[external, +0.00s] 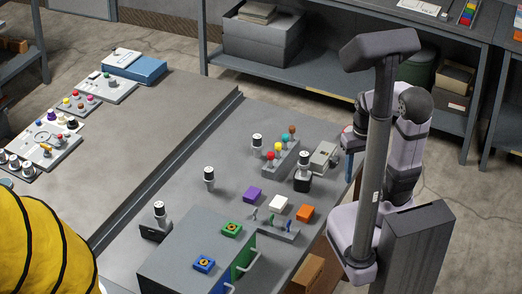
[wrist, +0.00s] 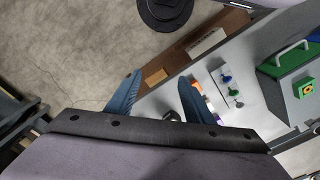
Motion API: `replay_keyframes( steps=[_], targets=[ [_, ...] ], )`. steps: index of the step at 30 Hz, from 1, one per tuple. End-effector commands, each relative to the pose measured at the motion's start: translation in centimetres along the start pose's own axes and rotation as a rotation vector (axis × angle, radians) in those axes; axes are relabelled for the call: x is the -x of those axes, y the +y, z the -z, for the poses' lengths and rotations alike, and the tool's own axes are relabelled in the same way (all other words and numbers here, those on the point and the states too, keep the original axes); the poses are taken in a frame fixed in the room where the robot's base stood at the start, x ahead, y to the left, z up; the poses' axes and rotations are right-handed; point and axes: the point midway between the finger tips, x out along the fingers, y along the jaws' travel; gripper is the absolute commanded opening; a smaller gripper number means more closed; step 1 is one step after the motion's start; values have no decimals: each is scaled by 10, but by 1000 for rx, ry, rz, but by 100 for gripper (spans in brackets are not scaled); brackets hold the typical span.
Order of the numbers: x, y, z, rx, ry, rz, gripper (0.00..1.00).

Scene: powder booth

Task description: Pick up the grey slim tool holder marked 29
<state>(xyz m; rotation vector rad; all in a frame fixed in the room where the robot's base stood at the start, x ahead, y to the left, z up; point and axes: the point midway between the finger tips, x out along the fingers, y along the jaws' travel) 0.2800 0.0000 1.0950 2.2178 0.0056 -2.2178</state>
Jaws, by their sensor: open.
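Several grey tool holders with black-and-white tops stand on the grey bench in the external view: one at the back (external: 257,143), one in the middle (external: 209,177), one at the front left (external: 160,212) in a dark block, and one at the right (external: 304,160) in a black base. I cannot read a 29 on any of them. My gripper (external: 348,166) is at the bench's right edge, apart from the holders. In the wrist view, its two blue fingers (wrist: 158,100) are spread with nothing held between them. A dark round object (wrist: 172,115) shows partly behind the gripper body.
A rack with coloured balls (external: 280,157) and a grey box (external: 324,157) stand near the right holder. Purple (external: 252,194), white (external: 278,203) and orange (external: 305,213) blocks lie in front.

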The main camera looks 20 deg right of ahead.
Motion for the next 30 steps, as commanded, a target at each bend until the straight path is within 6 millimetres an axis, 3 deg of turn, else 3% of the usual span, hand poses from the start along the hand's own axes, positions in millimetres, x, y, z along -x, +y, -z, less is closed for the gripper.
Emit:
replay_keyframes(
  steps=[2,5,14,17,24,27,30],
  targets=[
    [13,0,1,0,7,0,48],
    [8,-13,23,23,54,31,48],
    [5,-63,108,82,267,130,48],
    [6,-87,148,100,373,165,48],
    [12,-154,267,95,721,207,48],
    [14,-173,307,68,859,181,48],
    [14,-184,334,35,967,137,48]
  ],
)
